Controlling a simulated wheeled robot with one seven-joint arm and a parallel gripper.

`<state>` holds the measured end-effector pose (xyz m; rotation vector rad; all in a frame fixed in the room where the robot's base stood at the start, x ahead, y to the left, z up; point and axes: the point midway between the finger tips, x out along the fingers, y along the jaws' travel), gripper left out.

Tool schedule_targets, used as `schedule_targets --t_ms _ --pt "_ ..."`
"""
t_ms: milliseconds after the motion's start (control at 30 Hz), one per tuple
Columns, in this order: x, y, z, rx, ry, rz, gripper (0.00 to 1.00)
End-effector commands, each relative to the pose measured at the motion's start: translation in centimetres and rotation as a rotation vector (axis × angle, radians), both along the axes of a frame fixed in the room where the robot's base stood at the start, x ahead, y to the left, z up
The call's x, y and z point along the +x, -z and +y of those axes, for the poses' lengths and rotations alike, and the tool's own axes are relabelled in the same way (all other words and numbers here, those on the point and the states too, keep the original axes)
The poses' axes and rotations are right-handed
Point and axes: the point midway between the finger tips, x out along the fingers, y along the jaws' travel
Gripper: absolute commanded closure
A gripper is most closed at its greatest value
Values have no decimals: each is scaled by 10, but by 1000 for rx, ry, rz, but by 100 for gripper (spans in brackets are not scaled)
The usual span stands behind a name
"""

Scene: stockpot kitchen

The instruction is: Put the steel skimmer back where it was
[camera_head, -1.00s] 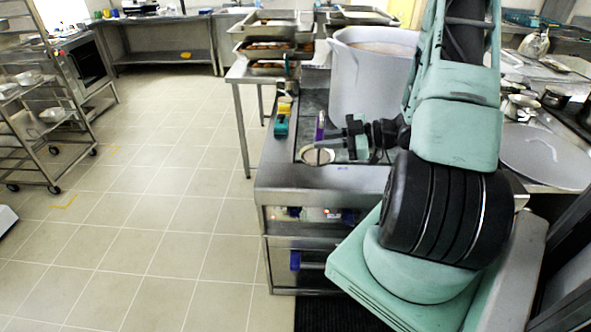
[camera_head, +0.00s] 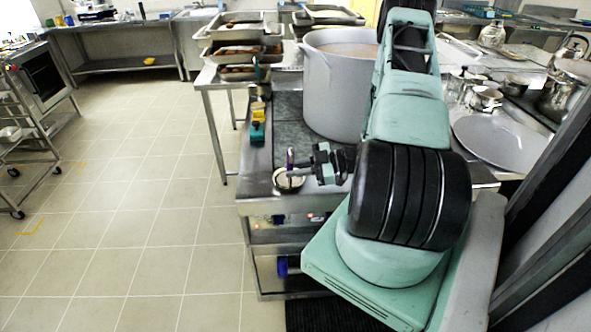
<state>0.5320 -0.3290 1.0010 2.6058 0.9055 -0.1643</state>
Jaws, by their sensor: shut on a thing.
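My gripper (camera_head: 300,167) is at the front of the steel counter, its fingers pointing left. It is shut on a slim upright thing with a purple end (camera_head: 290,157), which I take to be the steel skimmer's handle. A round pale dish (camera_head: 281,187) with a darker rim lies on the counter just below the gripper. The skimmer's lower end is too small to make out, and I cannot tell whether it touches the dish. The big grey stockpot (camera_head: 333,100), with brownish contents, stands behind the gripper.
A yellow container (camera_head: 258,111) and a teal one (camera_head: 257,133) stand along the left edge of the counter (camera_head: 262,207). Steel trays (camera_head: 240,55) of food are stacked behind. A large round grey lid or plate (camera_head: 500,145) lies at right.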

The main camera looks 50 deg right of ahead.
Motion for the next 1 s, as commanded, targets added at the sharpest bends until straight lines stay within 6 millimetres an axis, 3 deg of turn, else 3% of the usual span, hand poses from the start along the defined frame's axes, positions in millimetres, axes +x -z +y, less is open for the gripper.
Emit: schedule_targets --t_ms 533,567,600,1000 --pt "0 16 0 -1 -1 -2 100" --pt "0 14 0 -1 0 -1 77" --pt "0 14 0 -1 0 -1 66" --pt "-1 10 -1 -2 1 -1 63"
